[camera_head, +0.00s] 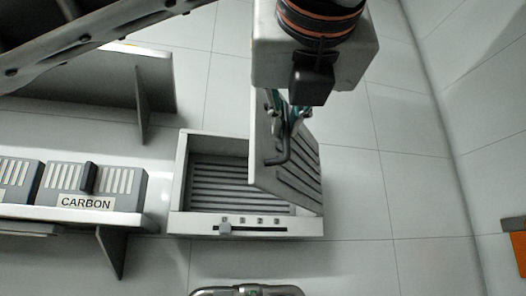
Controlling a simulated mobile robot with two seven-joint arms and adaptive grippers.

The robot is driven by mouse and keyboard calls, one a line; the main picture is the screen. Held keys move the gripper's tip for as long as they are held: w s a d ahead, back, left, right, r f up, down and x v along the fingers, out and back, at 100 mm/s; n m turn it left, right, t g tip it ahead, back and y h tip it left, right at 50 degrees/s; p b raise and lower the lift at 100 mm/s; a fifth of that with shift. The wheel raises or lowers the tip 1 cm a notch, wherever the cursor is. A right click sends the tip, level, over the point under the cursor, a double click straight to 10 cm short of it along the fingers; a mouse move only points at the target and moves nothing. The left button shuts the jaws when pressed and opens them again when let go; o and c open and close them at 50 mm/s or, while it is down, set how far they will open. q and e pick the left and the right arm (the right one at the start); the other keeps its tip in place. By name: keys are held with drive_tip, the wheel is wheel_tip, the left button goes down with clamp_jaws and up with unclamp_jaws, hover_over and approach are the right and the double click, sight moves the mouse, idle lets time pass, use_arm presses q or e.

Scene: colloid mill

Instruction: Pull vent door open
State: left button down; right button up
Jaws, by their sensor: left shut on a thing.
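The vent door (262,140) is a light grey panel on the right part of the vent box (180,185). It stands swung out from the box, so the dark slats (225,180) inside show on the left. My left gripper (285,135) reaches down from the top and is shut on the door's dark bar handle (280,157). The fingertips are small and partly hidden by the wrist. My right gripper is not in view.
A slider (225,228) with number marks runs along the box's front edge. A shelf on the left holds grey cartridges, one labelled CARBON (88,190). A metal rounded object (247,290) shows at the bottom edge. Tiled wall right of the box is clear. An orange item (518,250) is at the far right.

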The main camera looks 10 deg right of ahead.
use_arm(q)
drive_tip(key=shift+w+a+r, duration=0.1)
drive_tip(key=shift+a+r, duration=0.1)
drive_tip(key=shift+r, duration=0.05)
drive_tip(key=c, duration=2.4)
unclamp_jaws()
drive_tip(key=shift+o, duration=1.1)
drive_tip(key=shift+w+d+f, duration=0.2)
drive_tip(key=shift+w+d, duration=0.1)
drive_tip(key=shift+w, duration=0.1)
drive_tip(key=s, duration=1.3)
drive_tip(key=shift+a, duration=0.25)
